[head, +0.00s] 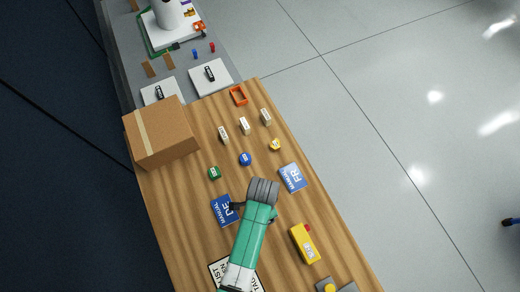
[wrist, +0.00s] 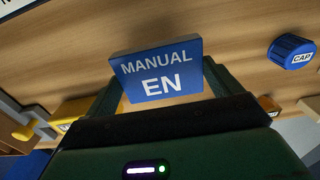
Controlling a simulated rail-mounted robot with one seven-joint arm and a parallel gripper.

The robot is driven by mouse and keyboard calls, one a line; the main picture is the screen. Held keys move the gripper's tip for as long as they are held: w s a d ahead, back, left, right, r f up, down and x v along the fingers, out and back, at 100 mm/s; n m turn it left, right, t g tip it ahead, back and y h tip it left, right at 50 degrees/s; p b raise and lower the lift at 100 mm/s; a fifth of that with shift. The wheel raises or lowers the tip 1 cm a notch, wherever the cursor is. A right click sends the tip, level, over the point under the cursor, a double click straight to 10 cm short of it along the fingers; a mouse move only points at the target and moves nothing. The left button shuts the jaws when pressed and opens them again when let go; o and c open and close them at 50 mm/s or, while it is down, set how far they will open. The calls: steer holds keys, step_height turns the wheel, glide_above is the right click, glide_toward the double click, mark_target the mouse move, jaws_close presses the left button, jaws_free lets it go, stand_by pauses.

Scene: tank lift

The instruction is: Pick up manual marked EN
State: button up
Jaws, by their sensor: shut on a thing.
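The blue manual marked EN (wrist: 160,72) is in the wrist view, its label facing the camera. My gripper (wrist: 160,90) is shut on it, with a dark finger at each side of the manual. Wooden tabletop shows behind it; I cannot tell whether the manual touches the table. In the head view my arm hides the EN manual and most of the gripper. A blue manual marked DE (head: 224,210) lies left of my arm and one marked FR (head: 292,177) lies to its right.
A blue cap (wrist: 291,50) shows at the right in the wrist view; it is also on the table in the head view (head: 245,159). A green cap (head: 214,173), yellow cap (head: 275,145), cardboard box (head: 160,133), orange tray (head: 238,96) and yellow device (head: 304,243) stand around.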

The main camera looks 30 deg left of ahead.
steer(key=s+d, duration=0.4)
steer(key=s, duration=0.1)
steer(key=s+d+r, duration=0.1)
steer(key=s+d, duration=0.1)
steer(key=s, duration=0.1)
steer(key=shift+s+d, duration=0.1)
steer(key=shift+d, duration=0.05)
steer(key=shift+r, duration=0.1)
